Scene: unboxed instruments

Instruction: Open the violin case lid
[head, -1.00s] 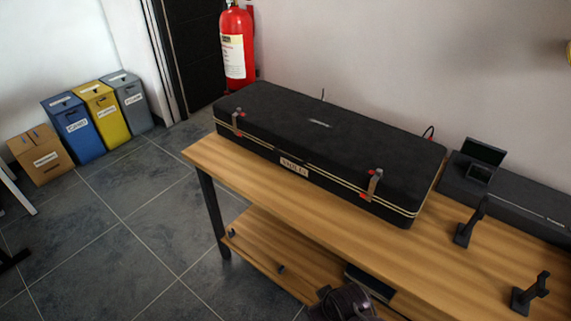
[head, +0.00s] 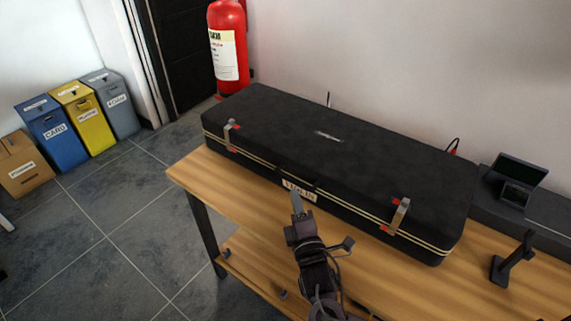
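The black violin case (head: 330,160) lies closed on the wooden table, with pale trim along its seam. A metal latch with red parts (head: 230,134) sits on the front at the left, and another latch (head: 398,216) at the right. A label (head: 299,191) is at the front middle. My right gripper (head: 297,203) is in front of that label, its tip pointing up at the case front. I cannot tell whether it touches the case or whether its fingers are apart. My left gripper is not in view.
The wooden table (head: 205,175) has free room at its left end and front edge. A dark stand (head: 510,260) and a black device (head: 515,180) are at the right. A red fire extinguisher (head: 228,50) is behind the case. Several bins stand at the far left.

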